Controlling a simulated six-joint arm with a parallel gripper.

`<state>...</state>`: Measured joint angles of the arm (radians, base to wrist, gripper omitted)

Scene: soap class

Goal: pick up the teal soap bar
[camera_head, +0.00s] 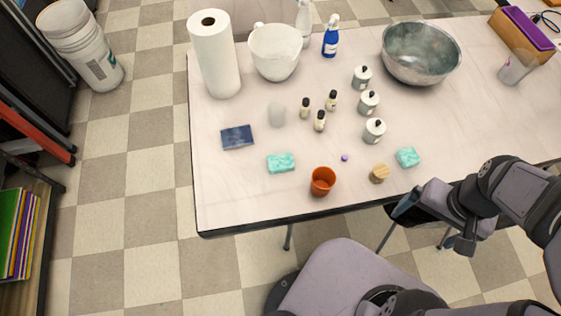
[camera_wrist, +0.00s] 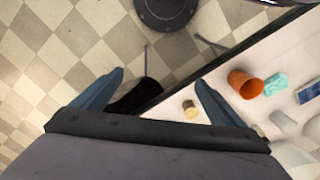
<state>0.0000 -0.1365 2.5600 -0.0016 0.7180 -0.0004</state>
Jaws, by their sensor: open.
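Two teal soap bars lie on the table in the head view. One soap bar (camera_head: 281,163) is left of the orange cup, and the other soap bar (camera_head: 408,157) is near the right arm side. In the wrist view a teal bar (camera_wrist: 275,84) shows beyond the orange cup, at the right. My gripper (camera_head: 398,212) is at the table's front edge, below the right bar and apart from both bars. In the wrist view my gripper (camera_wrist: 160,78) has its blue fingers spread wide with nothing between them.
An orange cup (camera_head: 322,182), a wooden round piece (camera_head: 379,174) and a tiny purple item (camera_head: 344,157) stand near the front edge. A dark blue packet (camera_head: 237,137) lies left. A metal bowl (camera_head: 421,54) stands at the back.

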